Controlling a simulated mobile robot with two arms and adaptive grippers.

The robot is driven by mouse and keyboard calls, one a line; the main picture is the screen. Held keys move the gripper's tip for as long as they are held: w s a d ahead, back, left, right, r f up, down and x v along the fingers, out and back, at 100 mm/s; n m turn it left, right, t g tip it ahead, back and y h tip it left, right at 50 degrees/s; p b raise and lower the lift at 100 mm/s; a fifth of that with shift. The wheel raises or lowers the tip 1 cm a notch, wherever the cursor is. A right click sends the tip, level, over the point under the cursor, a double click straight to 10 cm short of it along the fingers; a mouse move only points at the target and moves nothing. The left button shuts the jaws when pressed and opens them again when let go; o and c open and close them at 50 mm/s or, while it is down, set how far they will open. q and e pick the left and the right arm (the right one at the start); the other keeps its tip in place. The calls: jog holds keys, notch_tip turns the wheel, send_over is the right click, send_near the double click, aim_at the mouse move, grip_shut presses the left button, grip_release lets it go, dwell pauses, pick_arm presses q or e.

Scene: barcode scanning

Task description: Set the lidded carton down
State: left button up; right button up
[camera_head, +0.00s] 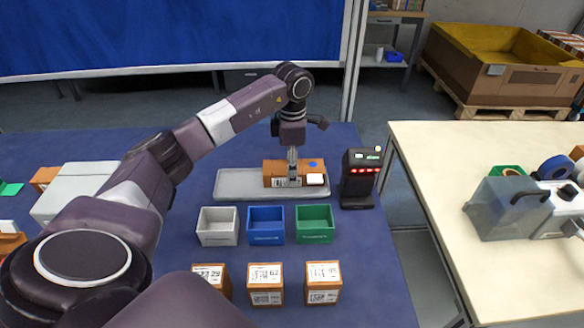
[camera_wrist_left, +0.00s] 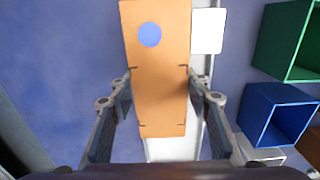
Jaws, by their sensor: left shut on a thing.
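The lidded carton (camera_head: 273,168) is an orange-brown box with a blue dot on top and a printed label on its front side. It is over the right part of a shallow grey tray (camera_head: 232,184); I cannot tell whether it touches the tray. My left gripper (camera_head: 292,181) comes down from above and is shut on the carton. In the left wrist view, the carton (camera_wrist_left: 160,80) lies between the two fingers (camera_wrist_left: 160,88), one along each long side. A white square (camera_wrist_left: 207,31) shows beside it. My right gripper is not in view.
A black scanner stand (camera_head: 359,180) with red lights stands just right of the tray. Grey (camera_head: 218,238), blue (camera_head: 266,238) and green (camera_head: 314,237) bins stand in front. Three labelled boxes, one of them the middle box (camera_head: 266,284), stand nearer. A cream table (camera_head: 430,160) is at right.

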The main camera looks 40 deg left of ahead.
pick_arm(q)
jog(key=shift+d+f, duration=0.1)
jog(key=shift+f, duration=0.1)
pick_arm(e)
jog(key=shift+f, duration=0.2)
pick_arm(q)
jog(key=o, duration=1.2)
jog(key=shift+s, duration=0.1)
jog(key=shift+o, duration=0.4)
jog(key=shift+f, duration=0.1)
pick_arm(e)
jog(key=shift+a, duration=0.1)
pick_arm(q)
jog(key=shift+r, duration=0.55)
notch_tip(320, 180, up, 12)
jog(key=b, duration=0.1)
jog(key=shift+f+b, duration=0.2)
jog(key=shift+b, duration=0.15)
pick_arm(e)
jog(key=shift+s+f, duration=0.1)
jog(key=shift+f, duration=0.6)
pick_arm(q)
jog(key=shift+r, duration=0.1)
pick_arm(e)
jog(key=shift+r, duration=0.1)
